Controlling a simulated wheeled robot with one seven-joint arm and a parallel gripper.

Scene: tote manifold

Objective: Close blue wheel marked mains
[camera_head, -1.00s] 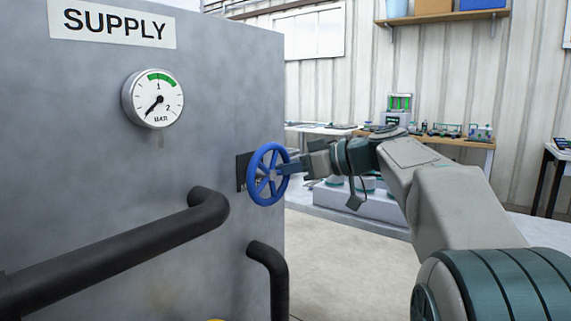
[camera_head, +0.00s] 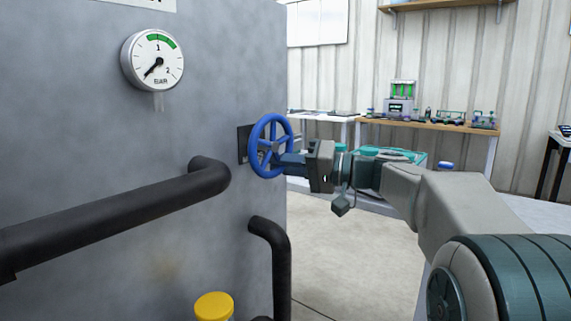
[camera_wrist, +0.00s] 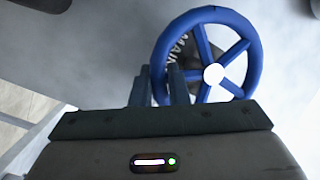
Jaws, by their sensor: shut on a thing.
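The blue wheel (camera_head: 270,146) has a rim, several spokes and a pale hub, and sits on the side of the grey panel in front of a dark plate. In the wrist view the blue wheel (camera_wrist: 252,58) stands in front of a dark label with the partly hidden letters "MAIN". My gripper (camera_head: 285,162) reaches it from the right, at its lower right edge. In the wrist view my gripper (camera_wrist: 164,80) has its two fingers close together over the wheel's left lower rim, shut on it.
A dark pipe (camera_head: 120,212) runs across the panel left of the wheel, and another pipe (camera_head: 272,260) bends down below it. A yellow cap (camera_head: 214,306) is at the bottom. A pressure gauge (camera_head: 153,60) is above left. Workbenches (camera_head: 440,124) stand behind my arm.

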